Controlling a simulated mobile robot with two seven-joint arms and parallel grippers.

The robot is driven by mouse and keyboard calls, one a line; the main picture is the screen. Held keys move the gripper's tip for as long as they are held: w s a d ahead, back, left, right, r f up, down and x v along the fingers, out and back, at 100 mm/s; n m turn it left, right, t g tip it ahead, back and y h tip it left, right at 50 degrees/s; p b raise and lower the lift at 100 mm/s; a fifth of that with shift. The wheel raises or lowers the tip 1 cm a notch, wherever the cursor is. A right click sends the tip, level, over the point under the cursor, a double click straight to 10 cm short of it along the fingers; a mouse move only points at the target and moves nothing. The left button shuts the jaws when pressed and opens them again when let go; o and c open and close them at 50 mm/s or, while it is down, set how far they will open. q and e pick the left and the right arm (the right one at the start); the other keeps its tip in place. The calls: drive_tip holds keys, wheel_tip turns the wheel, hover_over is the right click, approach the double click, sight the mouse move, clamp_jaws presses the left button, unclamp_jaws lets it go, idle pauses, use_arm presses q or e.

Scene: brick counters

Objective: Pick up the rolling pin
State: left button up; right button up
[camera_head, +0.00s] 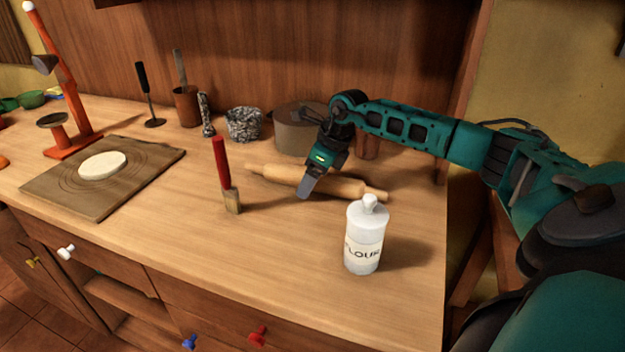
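A light wooden rolling pin (341,187) lies on the wooden counter, running from left to lower right, behind the flour bottle. My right arm comes in from the right, and its gripper (308,187) is over the middle of the rolling pin, pointing down. The gripper hides part of the pin's body. One grey finger shows in front of the pin; the other finger cannot be made out, so I cannot tell if it touches or grips the pin. My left gripper is not in view.
A white flour bottle (365,240) stands in front of the pin. A red-handled brush (222,175) stands to its left. A pot (295,132) and a speckled bowl (243,124) are behind. A board (60,189) with dough (102,165) lies left. The counter's front middle is clear.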

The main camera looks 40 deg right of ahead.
drive_tip(key=shift+c, duration=0.5)
drive_tip(key=c, duration=1.2)
drive_tip(key=shift+r, duration=0.1)
drive_tip(key=shift+c, duration=0.6)
